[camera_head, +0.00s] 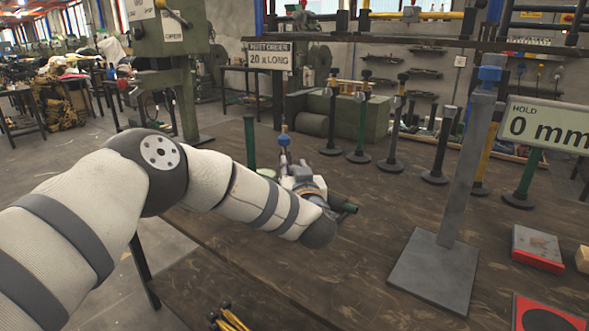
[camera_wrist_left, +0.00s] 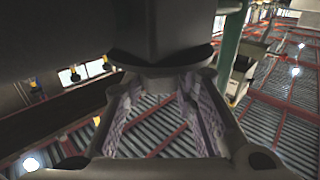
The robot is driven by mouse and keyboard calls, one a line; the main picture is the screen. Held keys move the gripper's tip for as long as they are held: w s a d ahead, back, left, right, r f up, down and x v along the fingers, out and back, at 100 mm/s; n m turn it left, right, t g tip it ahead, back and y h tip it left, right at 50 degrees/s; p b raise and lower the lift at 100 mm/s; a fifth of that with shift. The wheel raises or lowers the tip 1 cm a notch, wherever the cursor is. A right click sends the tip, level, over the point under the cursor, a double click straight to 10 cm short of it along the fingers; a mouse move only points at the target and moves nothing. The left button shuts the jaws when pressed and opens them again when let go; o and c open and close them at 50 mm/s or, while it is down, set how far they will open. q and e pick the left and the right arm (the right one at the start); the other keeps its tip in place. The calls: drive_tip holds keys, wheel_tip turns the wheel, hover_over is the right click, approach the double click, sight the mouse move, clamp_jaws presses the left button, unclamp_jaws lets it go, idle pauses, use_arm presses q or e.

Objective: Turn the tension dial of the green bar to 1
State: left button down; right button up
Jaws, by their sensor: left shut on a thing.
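My left gripper (camera_head: 300,178) is mostly hidden behind my left forearm, low over the table in the head view. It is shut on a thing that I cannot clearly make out. In the left wrist view, a green upright bar (camera_wrist_left: 232,50) runs past the fingers (camera_wrist_left: 160,120), and a dark rounded part fills the top. No dial marking is readable. My right gripper is out of view.
Several coloured posts on round bases, including a green one (camera_head: 362,125), stand along the table's back. A grey stand (camera_head: 462,190) with a flat plate and a "HOLD 0 mm" sign (camera_head: 548,124) are at right.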

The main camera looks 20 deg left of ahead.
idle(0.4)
use_arm(q)
drive_tip(key=c, duration=1.3)
unclamp_jaws()
drive_tip(key=shift+s, duration=0.1)
drive_tip(key=v, duration=1.1)
drive_tip(key=shift+s+d, duration=0.2)
drive_tip(key=shift+s, duration=0.15)
